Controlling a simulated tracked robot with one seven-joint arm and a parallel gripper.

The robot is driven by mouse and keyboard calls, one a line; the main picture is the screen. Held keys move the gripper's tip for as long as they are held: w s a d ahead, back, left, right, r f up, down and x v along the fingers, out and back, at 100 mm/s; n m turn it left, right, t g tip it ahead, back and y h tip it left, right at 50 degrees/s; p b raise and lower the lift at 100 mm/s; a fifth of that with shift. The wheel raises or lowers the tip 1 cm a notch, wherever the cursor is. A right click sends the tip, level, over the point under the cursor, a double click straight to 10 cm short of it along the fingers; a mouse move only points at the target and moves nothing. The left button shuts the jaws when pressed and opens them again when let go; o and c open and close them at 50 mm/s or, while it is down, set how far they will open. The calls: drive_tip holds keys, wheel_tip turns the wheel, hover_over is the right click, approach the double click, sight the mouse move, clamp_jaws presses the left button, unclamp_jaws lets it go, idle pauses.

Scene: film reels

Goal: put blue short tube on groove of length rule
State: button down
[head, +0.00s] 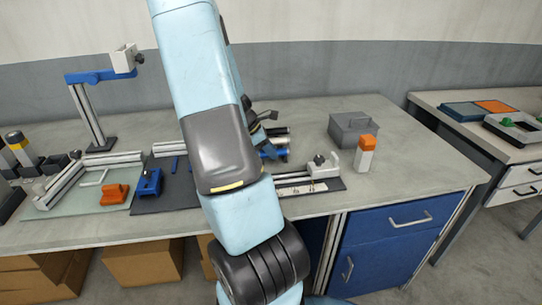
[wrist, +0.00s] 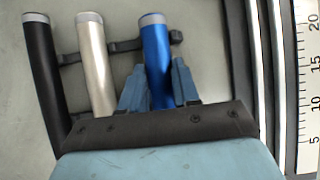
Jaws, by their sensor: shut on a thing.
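In the wrist view the blue short tube (wrist: 157,55) has a pale metal end cap and stands between the two fingers of my gripper (wrist: 160,88). The fingers are shut on its lower part. A cream tube (wrist: 95,60) and a black tube (wrist: 42,70) lie to its left; all three cross a dark holder bar (wrist: 125,46). The length rule (wrist: 309,75), with printed numbers, runs along the right edge, with pale rails and dark grooves (wrist: 262,70) beside it. In the head view the rule (head: 305,187) lies near the front edge; my arm hides my fingers.
On the bench, a blue-armed stand (head: 88,110) and an orange block (head: 114,195) are at the left. A grey box (head: 350,128) and an orange-capped white bottle (head: 364,158) stand right of my arm. The bench's right end is clear.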

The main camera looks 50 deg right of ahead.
sight(277, 150)
drive_tip(key=shift+r, duration=0.55)
wheel_tip(277, 150, up, 2)
drive_tip(key=shift+a+r, duration=0.1)
drive_tip(key=shift+r, duration=0.1)
drive_tip(key=s+a+r, duration=0.9)
drive_tip(key=s, duration=0.1)
drive_tip(key=shift+s+r, duration=0.25)
drive_tip(key=shift+s, duration=0.1)
